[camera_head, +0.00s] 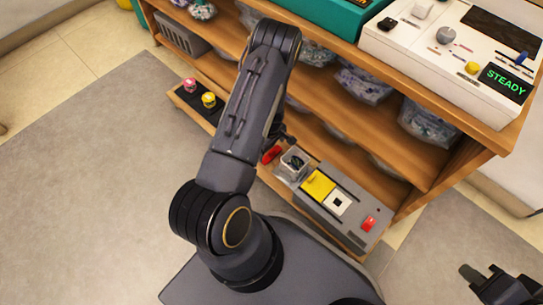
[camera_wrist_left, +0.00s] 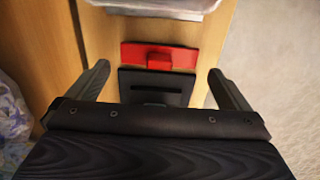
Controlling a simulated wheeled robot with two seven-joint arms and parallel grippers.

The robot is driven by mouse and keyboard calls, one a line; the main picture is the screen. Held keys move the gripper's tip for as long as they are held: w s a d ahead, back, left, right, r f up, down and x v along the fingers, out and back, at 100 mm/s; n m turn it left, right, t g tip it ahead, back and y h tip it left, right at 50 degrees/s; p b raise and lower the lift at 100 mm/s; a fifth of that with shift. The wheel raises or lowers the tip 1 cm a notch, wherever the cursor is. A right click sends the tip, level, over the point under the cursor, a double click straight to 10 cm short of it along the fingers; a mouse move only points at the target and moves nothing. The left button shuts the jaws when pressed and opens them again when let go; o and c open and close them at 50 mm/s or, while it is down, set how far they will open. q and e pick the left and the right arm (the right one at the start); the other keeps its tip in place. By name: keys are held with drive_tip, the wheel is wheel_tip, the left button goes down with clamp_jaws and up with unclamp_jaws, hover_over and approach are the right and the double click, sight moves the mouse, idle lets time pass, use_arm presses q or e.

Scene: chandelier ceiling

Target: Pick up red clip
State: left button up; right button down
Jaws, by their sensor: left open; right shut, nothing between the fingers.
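The red clip (camera_head: 271,154) lies on the low wooden shelf, left of a clear box. In the left wrist view the red clip (camera_wrist_left: 160,57) appears as a flat red bar with a raised middle block, beside a black slotted part (camera_wrist_left: 155,88). My left gripper is open, with its fingers (camera_wrist_left: 158,68) on either side of the clip and black part, and nothing is gripped. In the head view my left arm hides most of that gripper (camera_head: 284,139). My right gripper (camera_head: 486,279) is shut and empty at the bottom right, far from the clip.
A clear box (camera_head: 292,165) and a grey panel (camera_head: 325,203) with yellow, white and red parts stand right of the clip. A black tray (camera_head: 196,104) with pink and yellow pieces lies left. Shelves with bagged items rise behind, under a white console (camera_head: 440,50).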

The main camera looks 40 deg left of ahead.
sight(271, 151)
use_arm(q)
wheel_tip(271, 151, down, 4)
drive_tip(key=shift+r+b, duration=0.2)
drive_tip(key=shift+b, duration=0.55)
drive_tip(key=shift+r, duration=0.1)
use_arm(e)
wheel_tip(271, 151, down, 2)
drive_tip(key=shift+f, duration=0.1)
use_arm(q)
drive_tip(key=c, duration=0.7)
